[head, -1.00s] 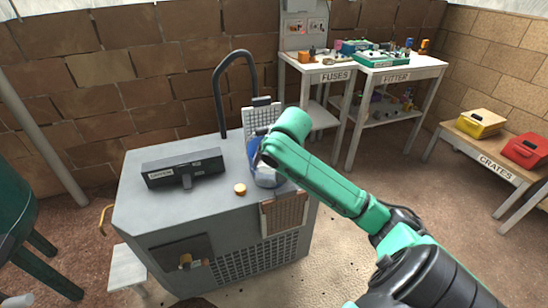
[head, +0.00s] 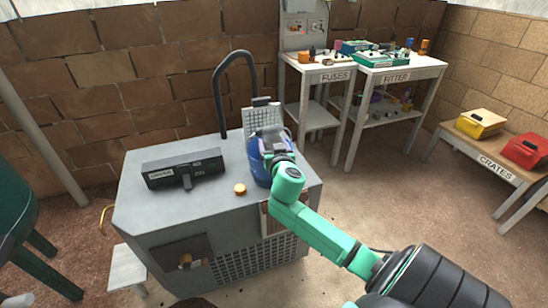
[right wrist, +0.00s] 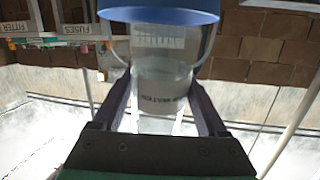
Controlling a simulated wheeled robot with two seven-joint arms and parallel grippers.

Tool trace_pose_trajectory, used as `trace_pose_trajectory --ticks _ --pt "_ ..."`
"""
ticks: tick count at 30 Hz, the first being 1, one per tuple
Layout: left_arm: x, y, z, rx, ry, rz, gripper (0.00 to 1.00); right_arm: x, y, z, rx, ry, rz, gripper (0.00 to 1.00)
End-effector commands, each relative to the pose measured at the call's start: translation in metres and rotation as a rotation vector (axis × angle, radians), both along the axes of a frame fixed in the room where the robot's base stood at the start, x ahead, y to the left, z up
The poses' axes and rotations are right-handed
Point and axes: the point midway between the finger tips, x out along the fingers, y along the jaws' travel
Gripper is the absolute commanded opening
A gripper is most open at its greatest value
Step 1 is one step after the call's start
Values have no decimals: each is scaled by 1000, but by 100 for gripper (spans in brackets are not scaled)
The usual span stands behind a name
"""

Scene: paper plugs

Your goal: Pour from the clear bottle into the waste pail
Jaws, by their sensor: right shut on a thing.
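The blue waste pail (head: 257,167) stands on the grey cabinet top in the head view, partly covered by my right gripper. My right gripper (head: 275,143) is at the pail's upper right side. In the right wrist view my right gripper (right wrist: 160,105) is shut on the clear bottle (right wrist: 163,82), with its two fingers on either side. The bottle has a small printed label and what looks like clear liquid. The blue of the pail (right wrist: 160,15) lies just beyond the bottle. I cannot tell the bottle's exact tilt. My left gripper is out of view.
A small orange-brown cap (head: 240,189) and a black box (head: 184,168) lie on the grey cabinet (head: 150,215). A curved black pipe (head: 217,85) rises behind. Labelled tables (head: 400,72) with small items stand at the back, and a crates bench (head: 490,160) at right.

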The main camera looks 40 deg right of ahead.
Motion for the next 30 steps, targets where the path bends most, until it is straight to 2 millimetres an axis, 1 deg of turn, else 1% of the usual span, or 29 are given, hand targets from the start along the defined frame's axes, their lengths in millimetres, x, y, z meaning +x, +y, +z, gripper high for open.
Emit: trace_pose_trajectory --ticks 2,3,6,14,21,24,30 --pt "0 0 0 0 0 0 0 3 -6 -2 -27 -29 -9 31" --pt "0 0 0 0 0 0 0 7 -9 -6 -56 -50 -7 31" --pt "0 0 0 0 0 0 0 13 -16 -4 -110 -105 -7 31" --pt "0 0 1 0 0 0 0 14 -16 -4 -129 -114 1 31" --pt "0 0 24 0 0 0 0 14 -16 27 -127 -116 1 31" --pt "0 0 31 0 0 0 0 14 -16 37 -128 -116 0 31" --pt "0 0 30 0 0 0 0 14 -16 36 -130 -114 0 31"
